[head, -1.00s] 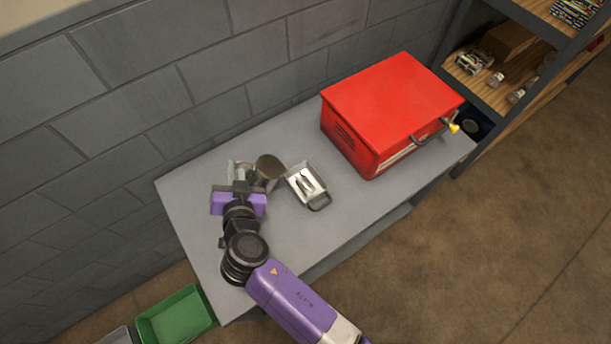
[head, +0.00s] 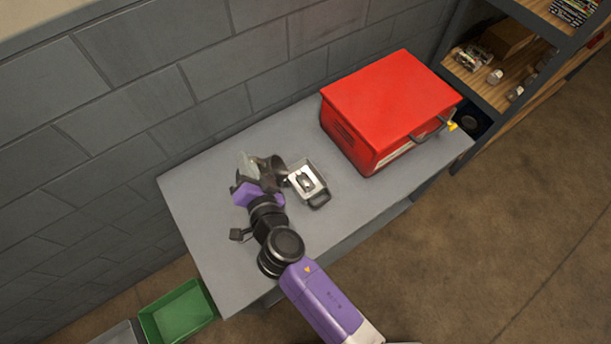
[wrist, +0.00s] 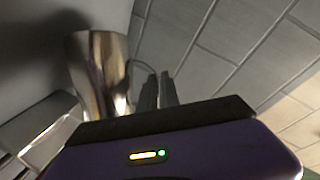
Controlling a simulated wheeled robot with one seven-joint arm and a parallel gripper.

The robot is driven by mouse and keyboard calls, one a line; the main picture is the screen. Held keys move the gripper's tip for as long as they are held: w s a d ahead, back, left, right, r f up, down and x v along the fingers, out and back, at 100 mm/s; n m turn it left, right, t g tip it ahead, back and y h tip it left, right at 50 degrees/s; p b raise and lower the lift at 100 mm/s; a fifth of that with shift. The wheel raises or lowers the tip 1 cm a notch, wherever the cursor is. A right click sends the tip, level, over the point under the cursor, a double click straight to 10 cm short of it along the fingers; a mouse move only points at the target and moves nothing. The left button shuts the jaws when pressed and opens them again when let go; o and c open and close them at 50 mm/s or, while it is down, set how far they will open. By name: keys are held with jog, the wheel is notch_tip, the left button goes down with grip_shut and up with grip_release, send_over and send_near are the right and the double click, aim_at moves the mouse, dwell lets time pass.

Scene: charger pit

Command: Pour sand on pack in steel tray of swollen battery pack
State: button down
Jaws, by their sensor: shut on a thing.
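The steel tray (head: 320,200) lies on the grey table, with a small pale pack (head: 305,181) with dark marks inside it. My gripper (wrist: 158,88) is shut on the handle side of a shiny metal cup (wrist: 100,70). In the head view the cup (head: 270,174) is tilted toward the tray, its mouth near the tray's left rim. The tray's edge shows at the lower left of the wrist view (wrist: 45,130). I cannot tell whether sand is in the cup or on the pack.
A red metal box (head: 390,110) with a front handle stands on the table (head: 210,240) right of the tray. A block wall runs behind. A green bin (head: 178,315) is on the floor at the lower left. Shelves (head: 500,90) stand at the right. The table's front is clear.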

aim_at(257, 161)
jog(key=shift+d+f+m+y, duration=0.1)
jog(key=shift+d+m+y, duration=0.2)
jog(key=shift+m, duration=0.1)
jog(key=shift+d+r+m+t+b, duration=0.3)
jog(key=shift+d+r+m+t, duration=0.1)
jog(key=shift+d+r+m, duration=0.35)
jog(key=shift+w+d+m+y+b, duration=0.1)
jog(key=shift+d+m+y+b, duration=0.3)
jog(key=shift+b, duration=0.45)
jog(key=shift+w+d+r+m+t+b, duration=0.1)
jog(key=shift+d+r+m+t+b, duration=0.4)
jog(key=shift+d+r+m+b, duration=0.6)
jog(key=shift+d+m+t+y+b, duration=0.3)
jog(key=shift+d+m+y+b, duration=0.1)
jog(key=shift+d+m+b, duration=0.7)
jog(key=shift+w+d+r+m+t+b, duration=0.1)
jog(key=shift+d+r+m+t+b, duration=0.15)
jog(key=shift+d+m, duration=0.4)
jog(key=shift+w+d+r+m+t+b, duration=0.15)
jog(key=shift+d+r+m, duration=0.2)
jog(key=shift+d+m, duration=0.2)
dwell(1.8)
